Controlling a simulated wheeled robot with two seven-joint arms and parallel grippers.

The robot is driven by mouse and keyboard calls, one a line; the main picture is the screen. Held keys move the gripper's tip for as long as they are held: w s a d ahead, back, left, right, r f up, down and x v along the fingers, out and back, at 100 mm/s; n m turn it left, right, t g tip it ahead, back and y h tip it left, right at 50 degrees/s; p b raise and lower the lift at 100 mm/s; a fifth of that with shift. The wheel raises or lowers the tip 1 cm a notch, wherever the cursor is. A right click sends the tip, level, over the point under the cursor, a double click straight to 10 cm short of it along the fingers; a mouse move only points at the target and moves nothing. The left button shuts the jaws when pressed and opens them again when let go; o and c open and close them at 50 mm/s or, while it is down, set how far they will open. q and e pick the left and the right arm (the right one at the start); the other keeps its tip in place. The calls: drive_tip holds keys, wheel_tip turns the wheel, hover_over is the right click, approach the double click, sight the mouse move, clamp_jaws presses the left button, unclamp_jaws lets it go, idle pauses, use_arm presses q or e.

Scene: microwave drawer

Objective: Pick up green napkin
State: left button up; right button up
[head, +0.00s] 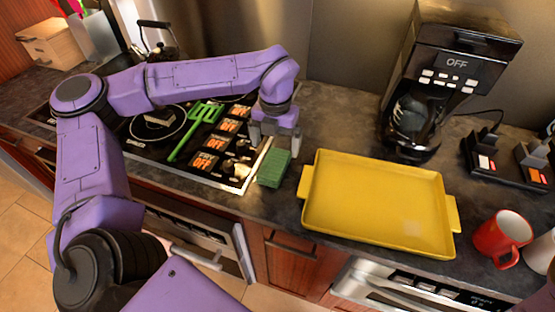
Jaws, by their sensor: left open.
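The green napkin (273,169) lies on the dark counter between the stove and the yellow tray. It looks like a small folded block. My left gripper (275,145) points down just above the napkin's far end, fingers apart and empty. The fingertips overlap the napkin's far edge in the picture, and I cannot tell whether they touch it. My right gripper is not in view.
A yellow tray (380,200) lies close to the right of the napkin. A black cooktop (150,148) with a green spatula (195,130) is on the left. A coffee maker (450,75) and a red mug (500,238) stand farther right.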

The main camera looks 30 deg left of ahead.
sight(275, 161)
use_arm(q)
drive_tip(key=f+p, duration=0.1)
drive_tip(key=f, duration=0.2)
drive_tip(key=f+p, duration=0.1)
drive_tip(key=f, duration=0.2)
drive_tip(key=shift+w+a+f, duration=0.15)
drive_tip(key=shift+w, duration=0.05)
drive_tip(key=shift+s+f, duration=0.1)
drive_tip(key=shift+f, duration=0.1)
drive_tip(key=shift+s, duration=0.15)
drive_tip(key=c, duration=1.2)
drive_tip(key=shift+r, duration=0.15)
